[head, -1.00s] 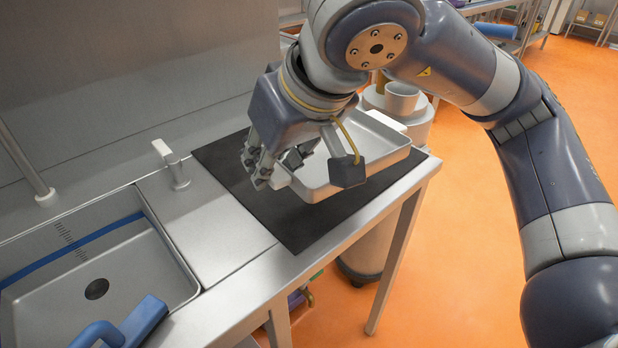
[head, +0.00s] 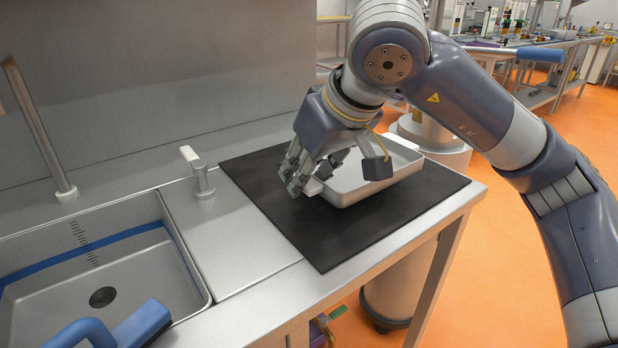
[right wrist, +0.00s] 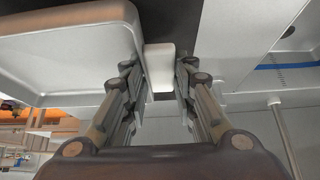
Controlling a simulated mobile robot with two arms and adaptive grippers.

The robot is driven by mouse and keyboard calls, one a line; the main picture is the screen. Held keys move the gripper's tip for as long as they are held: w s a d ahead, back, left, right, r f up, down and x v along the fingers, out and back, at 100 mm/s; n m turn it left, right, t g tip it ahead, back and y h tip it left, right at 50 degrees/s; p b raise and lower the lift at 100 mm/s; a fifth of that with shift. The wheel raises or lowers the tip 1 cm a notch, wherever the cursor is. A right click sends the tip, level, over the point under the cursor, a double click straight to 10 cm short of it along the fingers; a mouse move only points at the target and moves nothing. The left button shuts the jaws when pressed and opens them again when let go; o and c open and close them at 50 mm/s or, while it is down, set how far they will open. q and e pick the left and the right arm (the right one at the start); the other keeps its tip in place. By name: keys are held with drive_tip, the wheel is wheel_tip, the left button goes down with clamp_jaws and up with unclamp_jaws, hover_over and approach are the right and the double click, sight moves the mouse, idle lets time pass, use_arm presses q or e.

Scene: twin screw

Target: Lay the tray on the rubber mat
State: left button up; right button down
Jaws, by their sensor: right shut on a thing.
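The shallow grey tray (head: 385,178) is over the black rubber mat (head: 340,240) on the steel counter, about level. Its base is at or very close to the mat; I cannot tell whether it touches. My right gripper (head: 304,174) is shut on the tray's white end handle (head: 314,187). In the right wrist view the fingers (right wrist: 160,85) stand either side of that handle (right wrist: 159,66), the tray (right wrist: 65,55) lies to the left, and dark mat (right wrist: 165,15) shows beyond. The far part of the tray is partly hidden by my wrist. My left gripper is out of view.
A sink (head: 135,270) with a blue-handled object (head: 120,330) at its front lies left of the mat. A small tap-like post (head: 199,172) stands by the mat's left edge. The counter's right edge (head: 476,192) is close to the mat. A round container stands behind.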

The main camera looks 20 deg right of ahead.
drive_tip(key=w, duration=0.2)
drive_tip(key=w+d, duration=0.1)
drive_tip(key=w, duration=0.1)
drive_tip(key=shift+d+f, duration=0.15)
drive_tip(key=shift+f, duration=0.3)
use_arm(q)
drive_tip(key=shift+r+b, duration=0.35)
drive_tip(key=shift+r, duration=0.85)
use_arm(e)
drive_tip(key=shift+f, duration=1.5)
drive_tip(key=c, duration=1.3)
unclamp_jaws()
use_arm(q)
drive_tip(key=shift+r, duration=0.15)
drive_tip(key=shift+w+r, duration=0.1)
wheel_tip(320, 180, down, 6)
drive_tip(key=p, duration=0.1)
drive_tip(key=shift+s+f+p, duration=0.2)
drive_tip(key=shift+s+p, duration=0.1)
drive_tip(key=shift+p, duration=0.05)
use_arm(e)
drive_tip(key=v, duration=1.2)
